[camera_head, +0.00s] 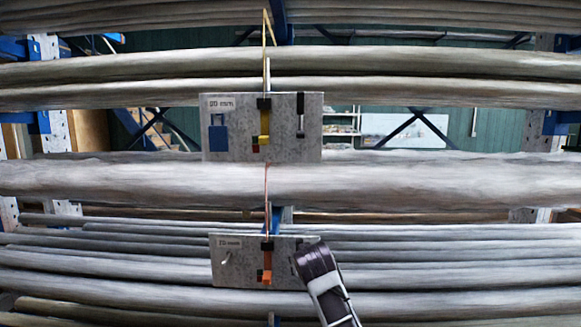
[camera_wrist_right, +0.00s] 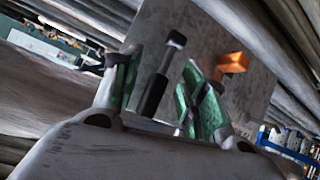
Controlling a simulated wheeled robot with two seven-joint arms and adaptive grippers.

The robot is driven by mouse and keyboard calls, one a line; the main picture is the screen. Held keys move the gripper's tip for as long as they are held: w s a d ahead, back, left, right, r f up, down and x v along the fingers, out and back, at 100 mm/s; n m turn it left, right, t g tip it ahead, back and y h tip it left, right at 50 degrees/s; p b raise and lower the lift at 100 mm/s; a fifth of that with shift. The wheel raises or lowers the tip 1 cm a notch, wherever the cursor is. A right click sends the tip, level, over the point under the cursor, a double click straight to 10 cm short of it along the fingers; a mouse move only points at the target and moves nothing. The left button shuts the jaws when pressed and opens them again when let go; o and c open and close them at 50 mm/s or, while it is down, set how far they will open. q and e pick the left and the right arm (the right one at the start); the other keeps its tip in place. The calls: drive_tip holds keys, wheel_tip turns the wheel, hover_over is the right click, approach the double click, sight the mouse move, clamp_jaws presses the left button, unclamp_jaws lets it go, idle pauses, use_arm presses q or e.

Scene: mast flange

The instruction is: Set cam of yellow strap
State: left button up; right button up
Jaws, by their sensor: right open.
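The yellow strap (camera_head: 267,75) hangs down over the upper pipes to its yellow cam (camera_head: 264,125), which sits below a black block on the upper grey plate (camera_head: 235,142). My right gripper (camera_head: 308,258) is at the right part of the lower grey plate (camera_head: 232,268), well below the yellow cam. In the right wrist view, my right gripper (camera_wrist_right: 160,75) is open, its green-padded fingers on either side of a black-handled lever (camera_wrist_right: 155,92). I cannot tell whether they touch it. The yellow strap is not visible there. My left gripper is not in view.
An orange cam (camera_head: 266,276) is on the lower plate, left of my right gripper; it also shows beside a finger in the right wrist view (camera_wrist_right: 234,62). A blue tag (camera_head: 218,136) and a dark lever (camera_head: 300,116) are on the upper plate. Long grey pipes (camera_head: 430,180) cross the rack.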

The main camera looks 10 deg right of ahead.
wheel_tip(320, 180, up, 26)
drive_tip(key=a+f+m+t+h, duration=0.1)
drive_tip(key=a+t, duration=0.1)
drive_tip(key=t, duration=0.1)
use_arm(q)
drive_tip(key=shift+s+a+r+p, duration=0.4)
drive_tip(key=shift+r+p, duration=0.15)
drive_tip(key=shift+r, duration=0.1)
use_arm(e)
drive_tip(key=m+t+h, duration=0.2)
drive_tip(key=t, duration=0.1)
approach(301, 101)
drive_tip(key=v, duration=0.4)
drive_tip(key=shift+d, duration=0.1)
drive_tip(key=shift+w, duration=0.2)
drive_tip(key=p+x, duration=0.4)
drive_tip(key=x, duration=0.7)
drive_tip(key=shift+w+r, duration=0.1)
drive_tip(key=shift+w, duration=0.2)
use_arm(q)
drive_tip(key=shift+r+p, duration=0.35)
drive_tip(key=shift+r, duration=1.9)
use_arm(e)
drive_tip(key=shift+x, duration=1)
clamp_jaws()
